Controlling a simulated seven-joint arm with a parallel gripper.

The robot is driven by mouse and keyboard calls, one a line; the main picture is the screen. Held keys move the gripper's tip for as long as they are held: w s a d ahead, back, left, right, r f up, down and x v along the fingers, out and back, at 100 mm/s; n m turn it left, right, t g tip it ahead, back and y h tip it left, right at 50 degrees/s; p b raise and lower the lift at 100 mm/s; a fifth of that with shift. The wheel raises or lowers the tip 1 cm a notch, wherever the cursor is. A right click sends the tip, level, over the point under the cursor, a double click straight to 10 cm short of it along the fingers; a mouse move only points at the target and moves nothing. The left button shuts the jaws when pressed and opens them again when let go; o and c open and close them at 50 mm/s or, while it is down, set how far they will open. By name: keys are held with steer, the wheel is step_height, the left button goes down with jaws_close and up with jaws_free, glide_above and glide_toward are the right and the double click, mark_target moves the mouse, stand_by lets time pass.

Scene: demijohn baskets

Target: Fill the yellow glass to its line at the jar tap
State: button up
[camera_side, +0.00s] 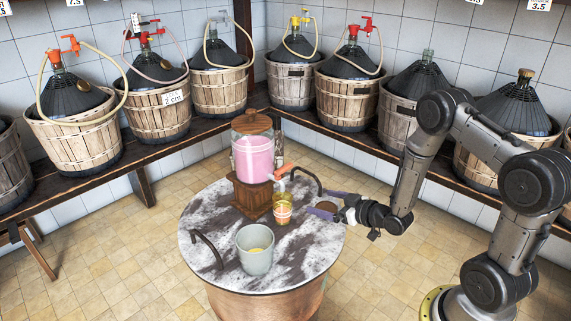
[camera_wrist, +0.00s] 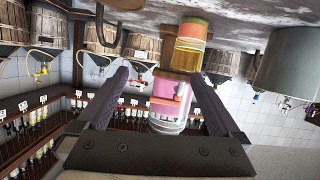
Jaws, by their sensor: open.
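The yellow glass (camera_side: 283,212) stands upright on the round marble table, just below and in front of the jar tap (camera_side: 280,176). It looks yellow with an orange-pink band; I cannot make out its line or liquid level. The glass jar (camera_side: 253,158) holds pink liquid and stands on a wooden block with a wooden lid. My gripper (camera_side: 319,203) is open and empty to the right of the glass, fingers pointing toward it. In the wrist view, which is upside down, the glass (camera_wrist: 191,46) shows beyond the fingertips, apart from them.
A grey bucket (camera_side: 256,250) stands on the table (camera_side: 210,232) left of and nearer than the glass. Dark curved handles rise at the table's edge, one (camera_side: 307,178) behind my gripper. Basketed demijohns (camera_side: 157,100) line the wall benches.

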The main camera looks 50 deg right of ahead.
steer(key=d+f+g, duration=0.1)
steer(key=w+d+f+g+h, duration=0.1)
steer(key=d, duration=0.1)
steer(key=d+f+g, duration=0.1)
steer(key=d+g, duration=0.1)
steer(key=shift+w+h, duration=0.25)
steer(key=shift+h, duration=0.15)
steer(key=shift+w+d+r+m+g, duration=0.15)
steer(key=shift+w+d+r+g, duration=0.05)
steer(key=shift+d+g, duration=0.3)
steer(key=shift+w+d+r+m+g, duration=0.15)
steer(key=shift+d+g, duration=0.2)
steer(key=shift+g, duration=0.25)
steer(key=shift+w+d+r+g, duration=0.2)
steer(key=shift+r+g, duration=0.25)
steer(key=shift+r, duration=0.2)
steer(key=shift+w+d+r+g, duration=0.1)
steer(key=shift+w+r+g, duration=0.05)
steer(key=shift+r+g, duration=0.4)
steer(key=w+a+r+g+y, duration=0.1)
steer(key=a+r, duration=0.2)
steer(key=r, duration=0.4)
steer(key=w+a+r+g+y, duration=0.1)
steer(key=a+r+g, duration=0.15)
steer(key=r, duration=0.45)
steer(key=t, duration=0.2)
glide_toward(284, 167)
steer(key=x, duration=0.7)
steer(key=shift+w+f, duration=0.15)
steer(key=shift+f, duration=0.25)
